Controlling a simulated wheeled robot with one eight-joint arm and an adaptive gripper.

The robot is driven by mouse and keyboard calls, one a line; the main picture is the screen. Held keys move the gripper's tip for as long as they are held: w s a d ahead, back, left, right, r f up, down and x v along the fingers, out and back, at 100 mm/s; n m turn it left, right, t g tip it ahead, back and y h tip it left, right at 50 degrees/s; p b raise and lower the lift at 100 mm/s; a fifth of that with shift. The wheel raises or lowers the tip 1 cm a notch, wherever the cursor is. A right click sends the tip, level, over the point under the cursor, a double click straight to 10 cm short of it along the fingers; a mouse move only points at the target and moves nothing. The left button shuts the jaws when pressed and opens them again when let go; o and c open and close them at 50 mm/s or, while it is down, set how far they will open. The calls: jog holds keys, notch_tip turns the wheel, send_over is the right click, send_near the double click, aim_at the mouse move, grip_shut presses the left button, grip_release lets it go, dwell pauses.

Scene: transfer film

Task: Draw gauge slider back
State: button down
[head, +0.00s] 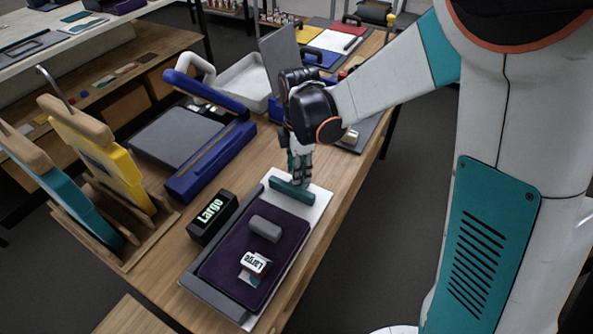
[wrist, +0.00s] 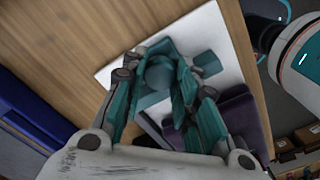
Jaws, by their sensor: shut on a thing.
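The gauge is a white plate (head: 318,205) with a grey rail (head: 215,285) along its left side, lying on the wooden table. A teal slider bar (head: 290,191) lies across its far end. My gripper (head: 301,176) reaches down from above and is shut on the slider. In the wrist view, the fingers (wrist: 163,88) close around a round teal knob (wrist: 159,73), and part of the teal bar (wrist: 207,63) shows beside them. A dark purple pad (head: 225,262) lies on the plate nearer the camera, apart from the bar. The fingertips' exact contact is partly hidden.
A grey block (head: 265,229) and a small labelled box (head: 255,265) rest on the pad. A black display (head: 212,216) reading "Large" stands at the gauge's left. A blue-armed trimmer (head: 210,160) and a wooden rack (head: 150,245) with yellow and teal boards stand further left.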

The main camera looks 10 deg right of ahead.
jog(key=c, duration=1.2)
grip_release()
notch_tip(320, 180, up, 12)
jog(key=s+d+r+m+t, duration=0.1)
jog(key=s+d+m+t, duration=0.2)
jog(key=s+d+m, duration=0.2)
jog(key=s+d+r+m+t, duration=0.2)
jog(key=s+d+m+t, duration=0.2)
jog(key=s+m, duration=0.8)
jog(key=shift+d+m, duration=1.05)
jog(key=shift+m, duration=0.15)
